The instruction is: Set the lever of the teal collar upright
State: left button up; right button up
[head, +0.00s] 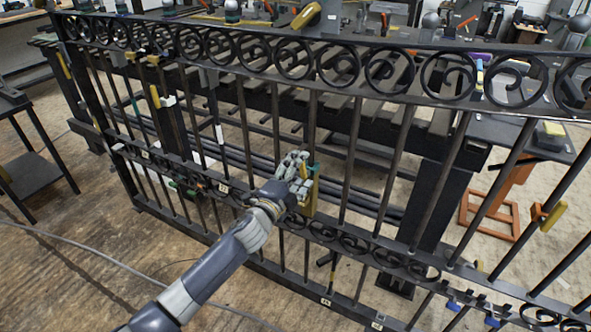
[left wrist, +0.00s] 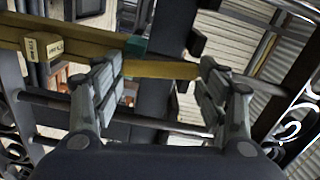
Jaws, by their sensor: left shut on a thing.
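The teal collar (head: 315,171) sits on a vertical bar of the black scroll gate (head: 356,150), just right of my left gripper (head: 296,170). A yellow lever piece (head: 309,202) shows below the gripper and collar. In the left wrist view, the teal collar (left wrist: 136,45) shows behind the yellow lever (left wrist: 162,70), whose end lies between the fingers of my left gripper (left wrist: 160,88). The gripper is shut on this lever. The fingers hide part of the lever and collar in the head view, so its exact tilt is hard to tell. My right gripper is not in view.
Another yellow lever with an orange collar (head: 546,215) is on the gate at right. A yellow lever (head: 155,96) is at left. A workbench with tools (head: 470,40) stands behind the gate. A dark side table (head: 25,160) stands left; the wooden floor in front is mostly clear.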

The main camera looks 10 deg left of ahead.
pick_arm(q)
jog(key=shift+s+d+m, duration=0.1)
jog(key=shift+d+m, duration=0.2)
jog(key=shift+m, duration=0.7)
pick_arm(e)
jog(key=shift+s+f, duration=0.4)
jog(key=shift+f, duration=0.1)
pick_arm(q)
jog(key=o, duration=1.5)
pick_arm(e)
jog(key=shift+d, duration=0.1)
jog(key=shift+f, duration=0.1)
pick_arm(q)
jog(key=v, duration=1.2)
